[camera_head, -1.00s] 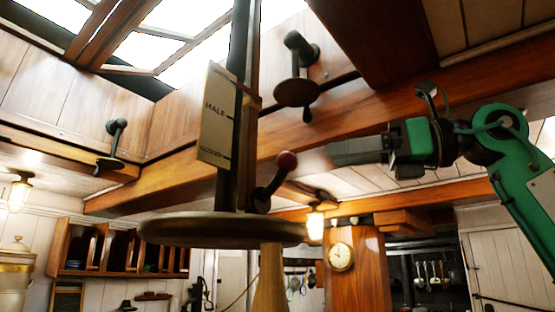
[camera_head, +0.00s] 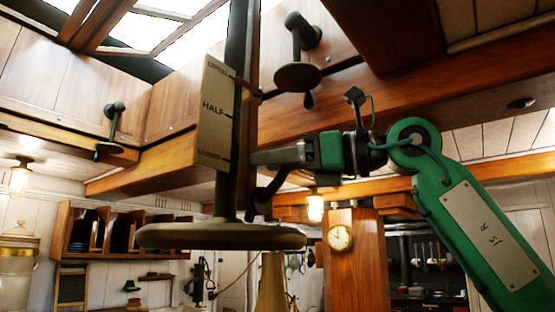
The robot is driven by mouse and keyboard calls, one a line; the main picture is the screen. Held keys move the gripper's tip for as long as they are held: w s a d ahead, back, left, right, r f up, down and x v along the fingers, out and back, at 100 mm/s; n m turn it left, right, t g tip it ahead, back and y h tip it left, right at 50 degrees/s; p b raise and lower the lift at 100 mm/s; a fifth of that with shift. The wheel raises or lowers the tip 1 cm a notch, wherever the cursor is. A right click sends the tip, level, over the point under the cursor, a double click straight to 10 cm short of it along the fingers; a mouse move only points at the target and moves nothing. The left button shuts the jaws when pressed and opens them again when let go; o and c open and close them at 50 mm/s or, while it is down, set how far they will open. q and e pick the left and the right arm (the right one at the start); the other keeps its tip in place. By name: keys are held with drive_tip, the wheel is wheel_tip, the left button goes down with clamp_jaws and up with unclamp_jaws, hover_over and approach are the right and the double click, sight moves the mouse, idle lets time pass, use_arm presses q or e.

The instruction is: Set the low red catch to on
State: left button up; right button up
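A dark post (camera_head: 234,120) rises from a round wooden disc (camera_head: 215,236). A short dark lever (camera_head: 263,197) slants up from near the post's foot. The lever's red knob, which showed in the earlier frame, is now hidden behind my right gripper. My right gripper (camera_head: 256,159) comes in from the right, with its fingers pointing left at the top of the lever, close to the post. I see the fingers side-on and cannot tell whether they are open, or whether they touch the lever. My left gripper is not in view.
A sign (camera_head: 214,114) with "HALF" in its middle stands against the post. A dark handle with a round plate (camera_head: 297,77) hangs above my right gripper. Wooden beams (camera_head: 420,90) run close above my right arm. A clock (camera_head: 339,238) and lamp (camera_head: 315,208) are farther back.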

clamp_jaws()
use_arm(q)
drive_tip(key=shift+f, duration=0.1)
use_arm(e)
drive_tip(key=shift+f, duration=0.1)
